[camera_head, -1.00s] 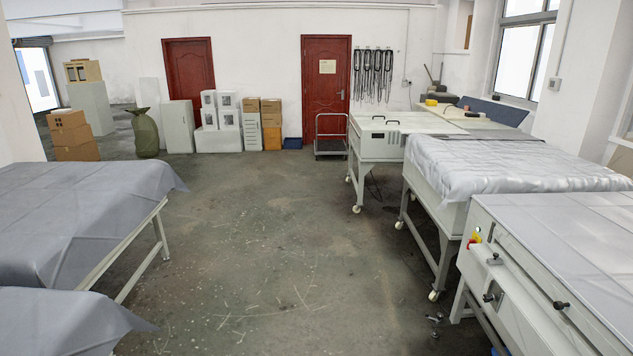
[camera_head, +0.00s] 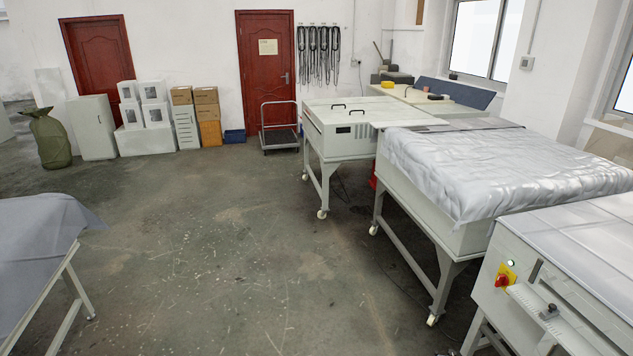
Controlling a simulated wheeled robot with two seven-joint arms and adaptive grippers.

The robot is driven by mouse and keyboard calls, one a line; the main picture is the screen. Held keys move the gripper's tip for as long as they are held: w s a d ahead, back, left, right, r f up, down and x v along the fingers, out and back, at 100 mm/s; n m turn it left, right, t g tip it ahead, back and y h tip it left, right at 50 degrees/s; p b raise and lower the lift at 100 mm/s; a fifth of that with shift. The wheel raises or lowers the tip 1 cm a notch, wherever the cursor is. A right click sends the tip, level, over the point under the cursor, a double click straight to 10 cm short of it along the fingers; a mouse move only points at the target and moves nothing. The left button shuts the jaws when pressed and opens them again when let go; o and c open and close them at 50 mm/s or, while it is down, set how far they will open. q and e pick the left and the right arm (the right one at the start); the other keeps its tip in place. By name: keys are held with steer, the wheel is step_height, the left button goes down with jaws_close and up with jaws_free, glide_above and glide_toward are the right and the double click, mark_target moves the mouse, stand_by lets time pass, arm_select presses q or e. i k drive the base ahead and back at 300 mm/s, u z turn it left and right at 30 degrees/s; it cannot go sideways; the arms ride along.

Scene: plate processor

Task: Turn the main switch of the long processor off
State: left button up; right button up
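The long processor (camera_head: 580,262) is a pale grey machine on legs at the lower right, cut off by the picture's right and lower edges. On its near end panel is a red rotary main switch (camera_head: 502,281) on a yellow plate. A small lit green lamp (camera_head: 511,263) sits just above the switch. The exact angle of the switch knob is too small to tell. Neither of my grippers shows in the head view.
A cover-draped machine (camera_head: 500,170) and a smaller wheeled unit (camera_head: 340,135) stand behind the processor. A draped table (camera_head: 40,240) is at the left. A cart (camera_head: 280,138) stands by the red door (camera_head: 266,60). The concrete floor (camera_head: 220,240) between is clear.

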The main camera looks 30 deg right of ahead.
mark_target(502, 280)
steer(key=z, duration=0.15)
steer(key=i, duration=2)
steer(key=z, duration=1.25)
steer(key=i, duration=1.4)
steer(key=z, duration=1.05)
